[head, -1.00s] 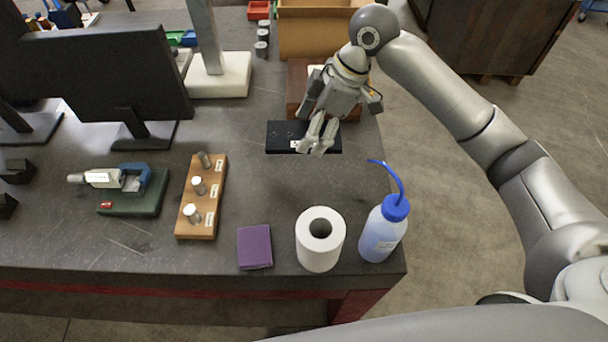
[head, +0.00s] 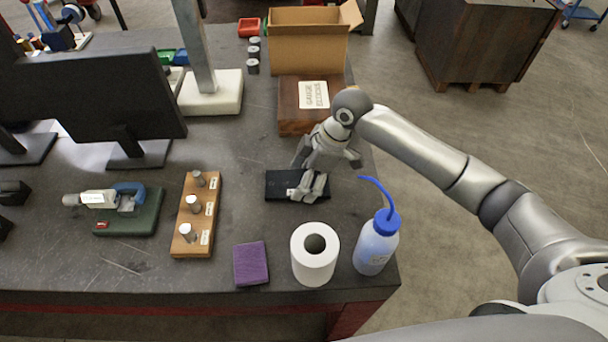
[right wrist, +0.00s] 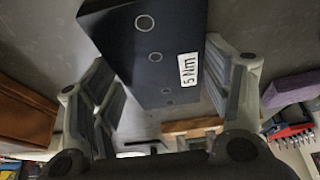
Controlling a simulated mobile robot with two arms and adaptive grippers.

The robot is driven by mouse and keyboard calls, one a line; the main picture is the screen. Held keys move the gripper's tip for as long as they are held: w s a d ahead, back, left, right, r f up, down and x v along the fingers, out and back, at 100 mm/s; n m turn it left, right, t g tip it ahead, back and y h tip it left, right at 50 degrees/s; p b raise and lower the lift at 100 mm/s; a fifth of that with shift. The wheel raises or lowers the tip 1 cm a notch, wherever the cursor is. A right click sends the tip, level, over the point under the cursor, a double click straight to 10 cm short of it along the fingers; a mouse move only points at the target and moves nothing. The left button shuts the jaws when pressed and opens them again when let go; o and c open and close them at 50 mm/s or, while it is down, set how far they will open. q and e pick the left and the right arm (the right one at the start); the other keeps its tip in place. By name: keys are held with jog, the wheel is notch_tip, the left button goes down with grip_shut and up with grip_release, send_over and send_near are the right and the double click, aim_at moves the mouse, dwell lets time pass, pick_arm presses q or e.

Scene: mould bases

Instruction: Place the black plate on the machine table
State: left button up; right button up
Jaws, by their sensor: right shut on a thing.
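The black plate (head: 284,184) is a flat dark block at the right side of the dark bench, between the gauge block box and the paper roll. My right gripper (head: 308,188) reaches down over its right part and is shut on it. In the right wrist view the plate (right wrist: 150,45) lies between the two fingers and shows round holes and a white "5 Nm" label. I cannot tell whether it touches the bench. My left gripper is not in view. I cannot make out a machine table.
The bench (head: 130,280) also holds a paper roll (head: 314,265), a blue-capped bottle (head: 377,245), a purple pad (head: 251,264), a wooden pin rack (head: 187,238), a wooden gauge block box (head: 291,118) and an open carton (head: 300,48). Open floor (head: 440,180) lies to the right.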

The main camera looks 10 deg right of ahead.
jog(key=o, duration=1.4)
jog(key=shift+c, duration=0.2)
